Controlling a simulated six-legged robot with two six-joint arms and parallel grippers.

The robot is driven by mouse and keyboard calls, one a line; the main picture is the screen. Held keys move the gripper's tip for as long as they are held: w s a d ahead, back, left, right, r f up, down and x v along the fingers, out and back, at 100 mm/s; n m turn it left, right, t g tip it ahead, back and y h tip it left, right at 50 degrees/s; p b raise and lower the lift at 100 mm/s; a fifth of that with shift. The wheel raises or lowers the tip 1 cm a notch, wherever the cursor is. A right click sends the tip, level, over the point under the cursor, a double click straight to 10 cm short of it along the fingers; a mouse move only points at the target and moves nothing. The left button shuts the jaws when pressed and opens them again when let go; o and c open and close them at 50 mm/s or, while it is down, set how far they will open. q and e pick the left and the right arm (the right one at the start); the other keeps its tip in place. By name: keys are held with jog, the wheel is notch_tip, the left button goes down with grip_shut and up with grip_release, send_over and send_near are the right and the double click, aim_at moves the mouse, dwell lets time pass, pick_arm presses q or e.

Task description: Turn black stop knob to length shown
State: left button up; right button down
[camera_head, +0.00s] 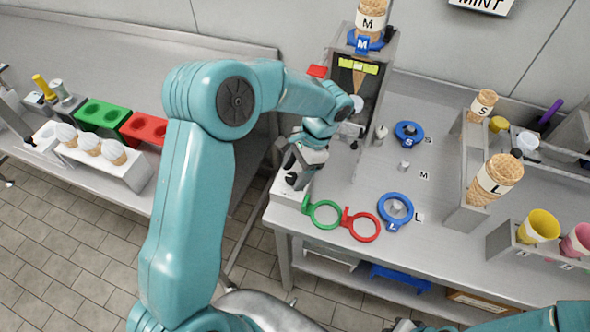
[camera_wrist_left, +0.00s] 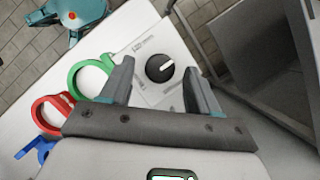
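The black knob (camera_wrist_left: 160,67) sits on a light panel with small print in the wrist view, its white mark pointing right and slightly up. In the head view the knob (camera_head: 291,178) shows at the front left of the table, beside my left gripper (camera_head: 297,172). In the wrist view my left gripper (camera_wrist_left: 157,76) is open, with a finger on either side of the knob's near side and a gap to each. It holds nothing. My right gripper is out of view.
A green ring (camera_head: 310,211) and a red ring (camera_head: 373,237) stick out at the table's front edge. Blue rings marked S (camera_head: 400,140) and L (camera_head: 383,214) lie on the table. Cones (camera_head: 492,178) stand at the right. A grey box (camera_wrist_left: 262,45) is right of the knob.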

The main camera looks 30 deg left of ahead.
pick_arm(q)
jog(key=shift+s+r, duration=0.1)
jog(key=v, duration=1.6)
